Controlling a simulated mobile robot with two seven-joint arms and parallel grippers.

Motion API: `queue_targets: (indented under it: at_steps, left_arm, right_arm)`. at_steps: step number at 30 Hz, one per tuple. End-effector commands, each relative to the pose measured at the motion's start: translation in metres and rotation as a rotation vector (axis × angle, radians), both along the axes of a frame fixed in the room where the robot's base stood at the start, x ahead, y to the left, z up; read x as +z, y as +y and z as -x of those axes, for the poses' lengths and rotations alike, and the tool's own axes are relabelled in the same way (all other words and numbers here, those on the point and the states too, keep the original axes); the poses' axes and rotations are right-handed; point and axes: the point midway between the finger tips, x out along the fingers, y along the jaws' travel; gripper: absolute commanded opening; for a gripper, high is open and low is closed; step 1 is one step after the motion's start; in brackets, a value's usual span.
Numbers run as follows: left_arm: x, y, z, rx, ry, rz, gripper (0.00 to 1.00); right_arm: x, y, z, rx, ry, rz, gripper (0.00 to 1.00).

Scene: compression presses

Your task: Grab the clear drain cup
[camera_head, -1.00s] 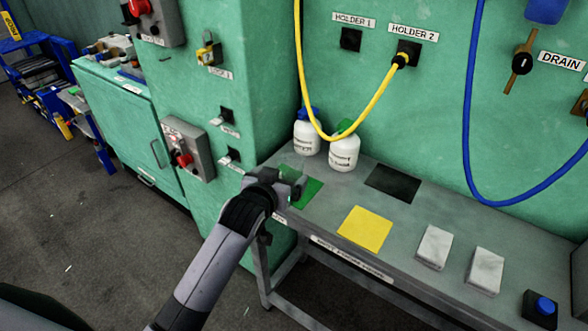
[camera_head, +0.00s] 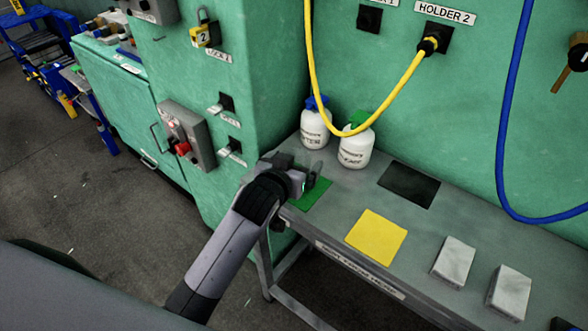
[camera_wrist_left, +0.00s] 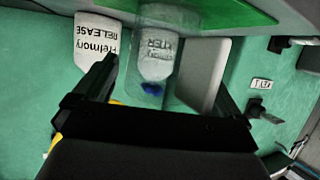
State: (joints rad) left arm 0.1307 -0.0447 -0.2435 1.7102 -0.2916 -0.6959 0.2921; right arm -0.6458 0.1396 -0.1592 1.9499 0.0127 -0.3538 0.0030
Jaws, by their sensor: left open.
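The clear drain cup (camera_head: 315,166) is a see-through cylinder on or just above the green mat (camera_head: 317,193), at the table's left end. In the left wrist view the cup (camera_wrist_left: 178,18) shows faintly, with a white bottle visible through it. My left gripper (camera_head: 300,181) is beside the cup, over the mat's near-left edge. In the wrist view its two dark fingers (camera_wrist_left: 152,70) are spread apart, and the cup lies ahead, roughly between them. Contact cannot be told. My right gripper is not in view.
Two white bottles, one blue-capped (camera_head: 315,128) and one green-capped (camera_head: 354,147), stand close behind the cup. A yellow hose (camera_head: 372,110) hangs over them. A black mat (camera_head: 409,185), yellow mat (camera_head: 377,237) and two pale blocks (camera_head: 454,261) lie to the right. The green cabinet wall (camera_head: 270,90) rises at left.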

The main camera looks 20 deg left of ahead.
Motion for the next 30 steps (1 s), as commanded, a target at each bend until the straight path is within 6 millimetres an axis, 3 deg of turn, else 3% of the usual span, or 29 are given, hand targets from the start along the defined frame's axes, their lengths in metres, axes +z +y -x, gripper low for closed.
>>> queue_targets:
  at_steps: [4, 9, 22, 26, 30]
  left_arm:
    - [0.001, 0.000, 0.000, 0.000, 0.000, 0.000, 0.98]
    - [0.000, 0.000, 0.000, 0.000, 0.000, 0.000, 0.43]
    - [0.004, 0.000, 0.000, 0.000, -0.001, -0.001, 0.43]
    - [0.014, 0.000, -0.001, 0.001, -0.003, -0.001, 0.43]
    - [0.038, 0.000, -0.001, -0.001, -0.006, 0.002, 0.43]
  right_arm:
    - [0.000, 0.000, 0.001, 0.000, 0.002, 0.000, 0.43]
    - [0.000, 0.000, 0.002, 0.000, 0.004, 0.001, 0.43]
    - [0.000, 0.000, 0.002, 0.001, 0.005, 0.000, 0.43]
    - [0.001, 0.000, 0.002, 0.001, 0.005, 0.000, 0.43]
    - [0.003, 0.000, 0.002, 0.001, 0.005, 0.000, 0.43]
